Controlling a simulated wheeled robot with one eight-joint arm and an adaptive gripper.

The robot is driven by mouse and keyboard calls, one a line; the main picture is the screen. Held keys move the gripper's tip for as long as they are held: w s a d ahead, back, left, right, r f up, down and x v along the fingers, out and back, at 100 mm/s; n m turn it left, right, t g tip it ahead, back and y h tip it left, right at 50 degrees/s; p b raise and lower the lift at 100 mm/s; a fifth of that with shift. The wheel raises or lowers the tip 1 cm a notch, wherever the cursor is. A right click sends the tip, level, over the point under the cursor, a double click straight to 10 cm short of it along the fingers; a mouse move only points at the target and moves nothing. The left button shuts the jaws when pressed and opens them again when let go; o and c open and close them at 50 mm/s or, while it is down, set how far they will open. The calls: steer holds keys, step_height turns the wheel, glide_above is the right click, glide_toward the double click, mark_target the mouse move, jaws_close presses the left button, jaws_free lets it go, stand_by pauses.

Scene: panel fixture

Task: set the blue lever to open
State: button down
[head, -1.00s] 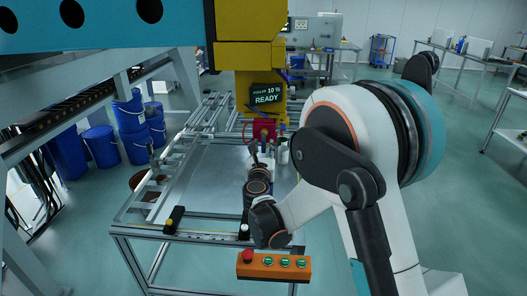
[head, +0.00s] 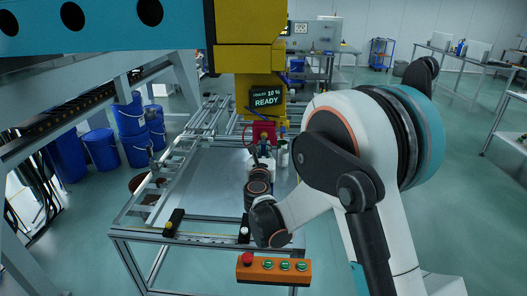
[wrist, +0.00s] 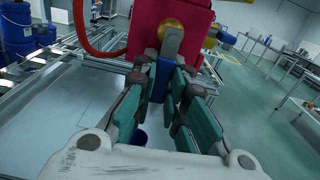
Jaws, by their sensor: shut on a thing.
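The blue lever (wrist: 162,86) hangs downward from a metal arm (wrist: 173,45) on a brass-coloured pivot, on the front of a red box (wrist: 125,28). In the wrist view my gripper (wrist: 163,76) has its two green-padded fingers on either side of the blue handle, shut on it. The handle's lower end is partly hidden between the fingers. In the head view the red box (head: 263,131) stands below the display, and my gripper is in front of it, small and partly covered by my wrist. The lever cannot be made out there.
A display (head: 266,97) reads "10 %" and "READY". A red hose (wrist: 84,30) loops left of the box. A metal-framed table (head: 205,185) lies below, with an orange button box (head: 274,267) at its front. Blue buckets (head: 130,130) stand left.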

mark_target(274, 142)
steer(key=d+n, duration=0.1)
steer(key=n, duration=0.2)
steer(key=d+r+n, duration=0.1)
steer(key=n, duration=0.2)
steer(key=d+n, duration=0.1)
steer(key=n, duration=0.2)
steer(key=shift+d+r+n, duration=0.15)
steer(key=shift+r+n, duration=0.15)
steer(key=shift+d+r+n+p, duration=0.2)
steer(key=shift+r+n, duration=0.25)
steer(key=shift+n, duration=0.9)
steer(key=shift+d+r+n+p, duration=0.2)
steer(key=shift+r+n, duration=0.25)
steer(key=shift+n, duration=0.85)
steer(key=shift+d+r+n+p, duration=0.1)
steer(key=shift+r+n+p, duration=0.3)
steer(key=shift+n, duration=0.95)
steer(key=shift+r, duration=0.1)
steer(key=c, duration=1.6)
jaws_free()
steer(key=shift+s, duration=0.1)
